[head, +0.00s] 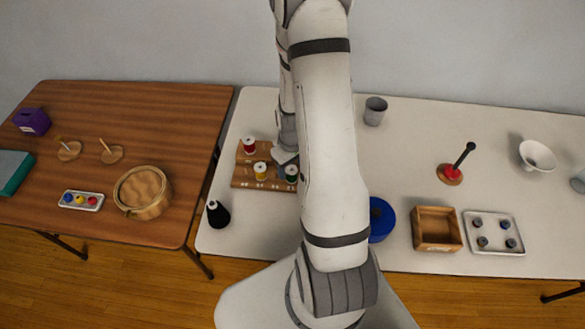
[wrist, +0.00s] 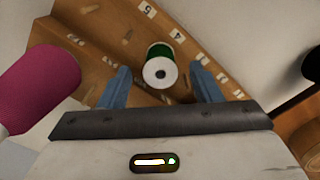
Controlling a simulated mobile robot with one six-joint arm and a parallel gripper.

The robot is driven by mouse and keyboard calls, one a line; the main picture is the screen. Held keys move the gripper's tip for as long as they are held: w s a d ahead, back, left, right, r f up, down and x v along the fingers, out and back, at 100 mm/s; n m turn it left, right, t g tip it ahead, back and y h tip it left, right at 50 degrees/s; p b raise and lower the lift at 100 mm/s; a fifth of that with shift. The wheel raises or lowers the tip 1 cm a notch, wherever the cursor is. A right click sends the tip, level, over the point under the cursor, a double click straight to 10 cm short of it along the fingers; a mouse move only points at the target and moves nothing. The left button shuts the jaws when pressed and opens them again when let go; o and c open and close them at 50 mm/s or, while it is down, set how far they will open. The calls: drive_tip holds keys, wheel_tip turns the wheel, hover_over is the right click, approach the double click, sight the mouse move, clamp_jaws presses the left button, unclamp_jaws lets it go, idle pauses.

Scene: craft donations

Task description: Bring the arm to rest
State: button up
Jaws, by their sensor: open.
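My arm reaches over the white table (head: 410,250) in the head view. My gripper (wrist: 160,85) is open in the wrist view, its two blue fingers apart. A green spool of thread (wrist: 160,65) stands on the wooden rack between and just beyond the fingertips, and no contact with it shows. In the head view the green spool (head: 291,173) is partly beside my arm, and most of my gripper is hidden there.
A dark cone (head: 217,214) stands left of the rack. A grey cup (head: 375,111), blue round container (head: 381,218), wooden box (head: 436,229) and white tray (head: 494,233) are right of my arm. A brown table (head: 150,110) with a round basket (head: 143,192) stands left.

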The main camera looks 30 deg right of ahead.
wheel_tip(320, 180, up, 6)
drive_tip(key=shift+r, duration=0.2)
drive_tip(key=s+a+r+t, duration=0.1)
drive_tip(key=s+a+r, duration=0.3)
drive_tip(key=r, duration=0.3)
drive_tip(key=s+a+r+m+t, duration=0.1)
drive_tip(key=s+a+r, duration=0.2)
drive_tip(key=r, duration=0.5)
drive_tip(key=s+a+r+m+t, duration=0.1)
drive_tip(key=s+a+r, duration=0.3)
drive_tip(key=r, duration=0.4)
drive_tip(key=shift+s+a+r, duration=0.25)
drive_tip(key=shift+s+a, duration=0.1)
drive_tip(key=shift+s, duration=0.4)
